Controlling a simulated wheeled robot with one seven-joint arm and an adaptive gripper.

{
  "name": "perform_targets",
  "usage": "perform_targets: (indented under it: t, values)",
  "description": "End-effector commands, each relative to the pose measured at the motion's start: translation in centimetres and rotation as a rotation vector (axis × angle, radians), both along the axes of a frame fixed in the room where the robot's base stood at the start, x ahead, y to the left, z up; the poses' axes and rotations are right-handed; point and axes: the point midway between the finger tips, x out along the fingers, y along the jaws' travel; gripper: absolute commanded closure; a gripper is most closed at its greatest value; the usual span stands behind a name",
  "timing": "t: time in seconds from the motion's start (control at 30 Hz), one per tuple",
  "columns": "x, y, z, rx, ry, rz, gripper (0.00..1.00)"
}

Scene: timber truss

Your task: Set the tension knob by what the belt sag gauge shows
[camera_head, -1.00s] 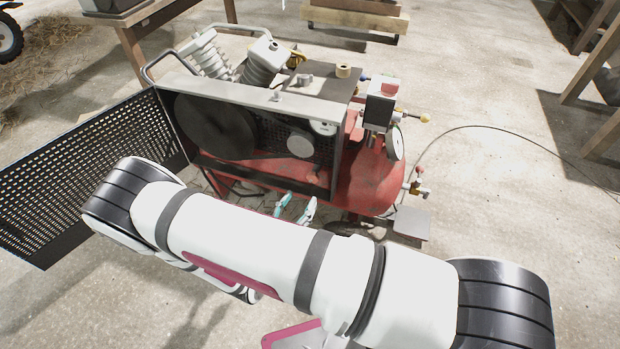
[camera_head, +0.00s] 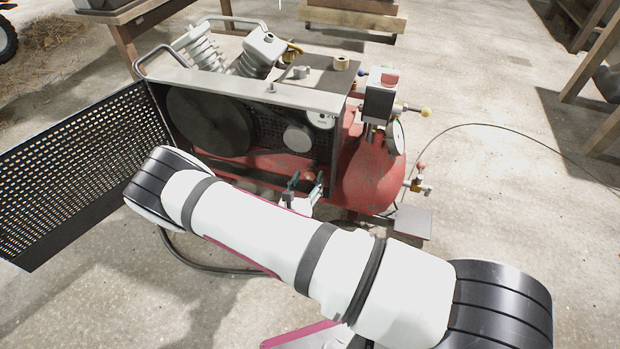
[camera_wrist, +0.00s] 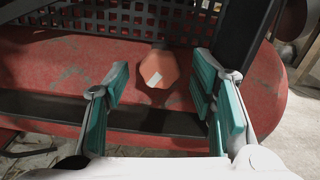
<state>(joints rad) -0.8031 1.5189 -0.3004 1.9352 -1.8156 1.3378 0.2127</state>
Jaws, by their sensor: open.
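The tension knob (camera_wrist: 158,70) is orange-red with a pale mark on its face, low on the front of the red compressor in the wrist view. My gripper (camera_wrist: 163,82) is open, with teal pads on either side of the knob and a visible gap on each side. In the head view my gripper (camera_head: 305,187) is in front of the compressor's lower front. A small white dial (camera_head: 321,118), which looks like the belt sag gauge, sits at the upper right of the belt opening. Its reading is too small to tell.
The perforated guard (camera_head: 75,170) stands swung open at the left. The red tank (camera_head: 372,175) carries a pressure gauge (camera_head: 397,137) and valves at its right end. A black frame post (camera_wrist: 245,35) stands close to the right finger.

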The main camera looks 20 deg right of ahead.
Motion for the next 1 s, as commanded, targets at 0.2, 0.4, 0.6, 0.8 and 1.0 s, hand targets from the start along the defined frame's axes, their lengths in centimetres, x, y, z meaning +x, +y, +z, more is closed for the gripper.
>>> perform_targets:
  t: [0.2, 0.4, 0.6, 0.8, 1.0]
  values:
    - [1.7, -1.1, -0.1, 0.001, -0.001, 0.0, 0.49]
    - [1.9, -1.3, 0.0, 0.001, 0.0, 0.001, 0.49]
    - [1.9, -1.3, 0.0, 0.001, 0.0, 0.001, 0.63]
    - [1.9, -1.3, 0.0, 0.001, 0.0, 0.001, 0.98]
    - [1.9, -1.3, 0.0, 0.008, -0.006, 0.001, 0.98]
